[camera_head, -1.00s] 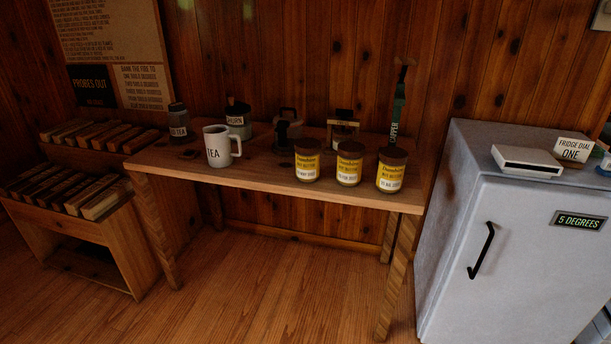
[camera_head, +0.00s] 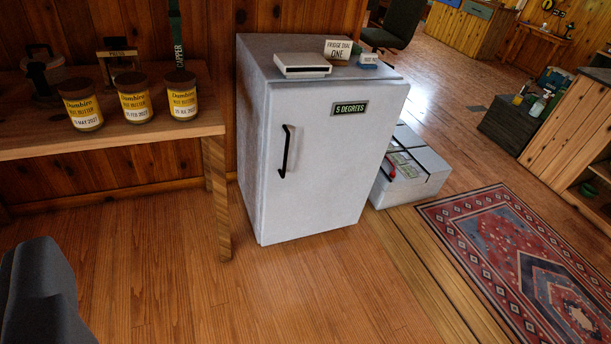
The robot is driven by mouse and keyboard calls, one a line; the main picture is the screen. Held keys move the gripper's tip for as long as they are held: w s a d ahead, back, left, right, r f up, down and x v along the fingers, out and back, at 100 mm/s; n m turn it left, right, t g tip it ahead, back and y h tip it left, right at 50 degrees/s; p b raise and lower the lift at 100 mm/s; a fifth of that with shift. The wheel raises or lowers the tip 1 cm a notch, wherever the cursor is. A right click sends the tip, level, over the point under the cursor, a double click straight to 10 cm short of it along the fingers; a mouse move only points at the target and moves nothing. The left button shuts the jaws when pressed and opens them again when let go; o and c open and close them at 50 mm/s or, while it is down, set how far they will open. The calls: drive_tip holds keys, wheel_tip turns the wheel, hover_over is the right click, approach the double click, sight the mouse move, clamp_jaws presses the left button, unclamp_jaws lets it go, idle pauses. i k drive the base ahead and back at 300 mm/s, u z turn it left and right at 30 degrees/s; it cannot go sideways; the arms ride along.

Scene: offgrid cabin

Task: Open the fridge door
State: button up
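The fridge (camera_head: 330,165) is a small white box standing on the wood floor in the middle of the view. Its door is shut. A black vertical handle (camera_head: 287,151) is on the left side of the door front. My gripper's fingers are not in view. A dark grey shape (camera_head: 42,295) at the lower left edge may be part of my own body, and it is well apart from the fridge.
A wooden table (camera_head: 110,138) with several jars stands close to the fridge's left. A white case (camera_head: 412,170) lies on the floor at its right. A white box (camera_head: 302,64) and small signs sit on top. Floor in front is clear, with a patterned rug (camera_head: 470,235) at right.

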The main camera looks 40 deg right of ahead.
sight(326, 143)
drive_tip(key=z, duration=0.5)
drive_tip(key=i, duration=1.15)
drive_tip(key=u, duration=0.45)
